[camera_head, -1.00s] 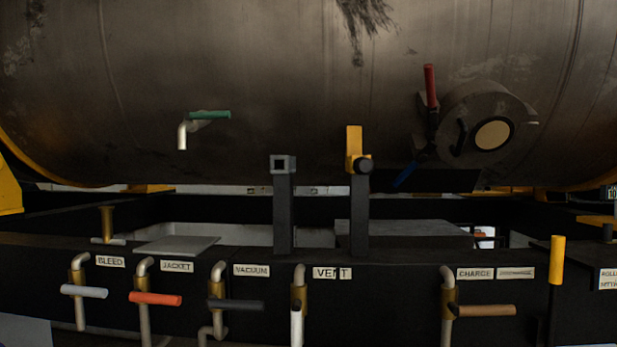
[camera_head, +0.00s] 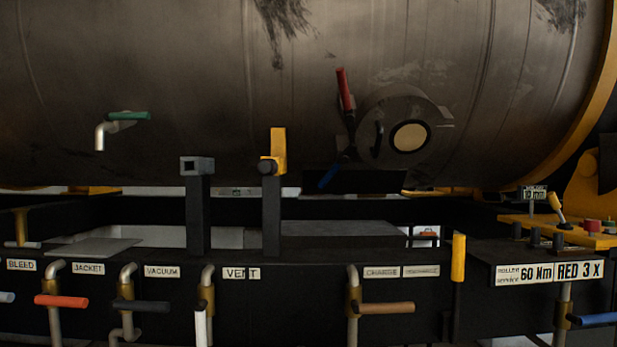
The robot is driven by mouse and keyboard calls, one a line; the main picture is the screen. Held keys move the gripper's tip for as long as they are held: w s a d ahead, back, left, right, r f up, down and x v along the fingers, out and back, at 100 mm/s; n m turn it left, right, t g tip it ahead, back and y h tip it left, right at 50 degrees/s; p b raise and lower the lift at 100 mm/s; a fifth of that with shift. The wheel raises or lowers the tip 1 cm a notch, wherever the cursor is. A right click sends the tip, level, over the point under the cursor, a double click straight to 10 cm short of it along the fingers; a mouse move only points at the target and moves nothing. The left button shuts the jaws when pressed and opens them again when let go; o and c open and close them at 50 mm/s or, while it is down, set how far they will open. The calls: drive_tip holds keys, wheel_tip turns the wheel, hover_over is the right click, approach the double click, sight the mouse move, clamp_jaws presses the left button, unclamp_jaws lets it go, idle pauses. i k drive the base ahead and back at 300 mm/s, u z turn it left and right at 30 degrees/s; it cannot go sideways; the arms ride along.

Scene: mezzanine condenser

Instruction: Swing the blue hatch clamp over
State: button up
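The blue hatch clamp (camera_head: 328,176) is a short blue handle at the lower left of the round hatch (camera_head: 404,110) on the tank. It slants down and to the left from a dark pivot. A red handle (camera_head: 345,90) rises from a dark bracket just above it, tilted slightly left. The hatch has a pale round centre (camera_head: 409,136) and a dark curved grip on its left side. My gripper is not in view.
A yellow-topped post (camera_head: 278,150) and a dark square post (camera_head: 197,168) stand left of the clamp. Below runs a dark rail with labelled valves, including an orange handle (camera_head: 61,301) and a brown handle (camera_head: 385,307). A yellow upright (camera_head: 458,257) stands at right.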

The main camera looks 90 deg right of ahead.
sight(344, 157)
drive_tip(key=k, duration=1.5)
drive_tip(key=z, duration=1.3)
